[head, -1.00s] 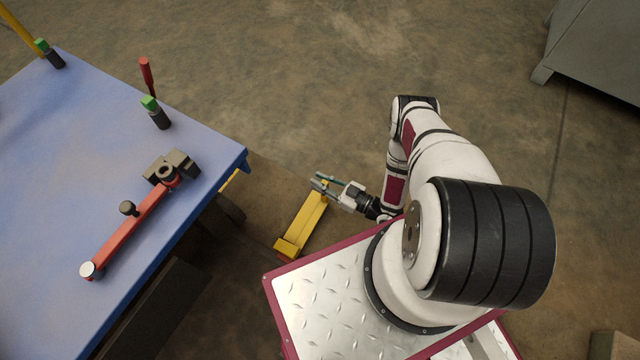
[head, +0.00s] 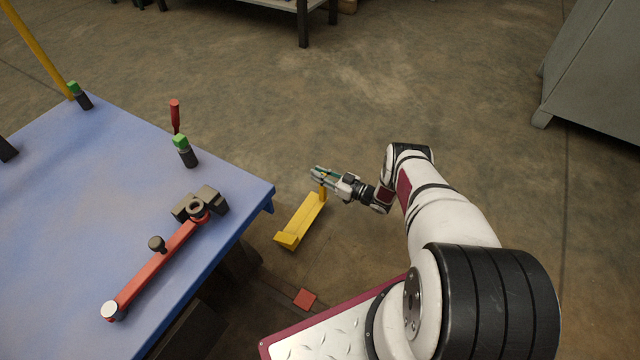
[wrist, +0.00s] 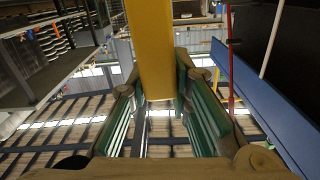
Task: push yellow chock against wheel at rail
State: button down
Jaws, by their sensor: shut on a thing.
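The yellow chock (head: 302,220) is a long yellow piece with a raised block at its near end and an upright post at its far end. It is at or just above the floor, right of the blue table; I cannot tell whether it touches the floor. My gripper (head: 322,176) is shut on the post at the far end. In the wrist view, a yellow bar (wrist: 155,50) stands between the green-padded fingers of my gripper (wrist: 160,105). I can make out no wheel or rail in these views.
The blue table (head: 110,190) stands left of the chock, carrying a red bar (head: 150,275) and green-topped black posts. A red square (head: 305,299) lies on the floor near my base. A grey cabinet (head: 600,80) stands at upper right. The floor beyond the chock is clear.

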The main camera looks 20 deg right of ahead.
jog(key=s+a+f+b, duration=0.1)
jog(key=s+a+f, duration=0.1)
jog(key=a, duration=0.4)
jog(key=s+a+f+b, duration=0.2)
jog(key=s+a, duration=0.2)
jog(key=a, duration=0.1)
jog(key=shift+a+f, duration=0.3)
jog(key=shift+a, duration=0.1)
dwell(1.4)
jog(key=shift+x, duration=0.8)
dwell(0.5)
jog(key=c, duration=1.4)
grip_release()
jog(key=shift+s, duration=0.1)
jog(key=v, duration=1.2)
notch_tip(320, 180, up, 8)
jog(key=p, duration=0.6)
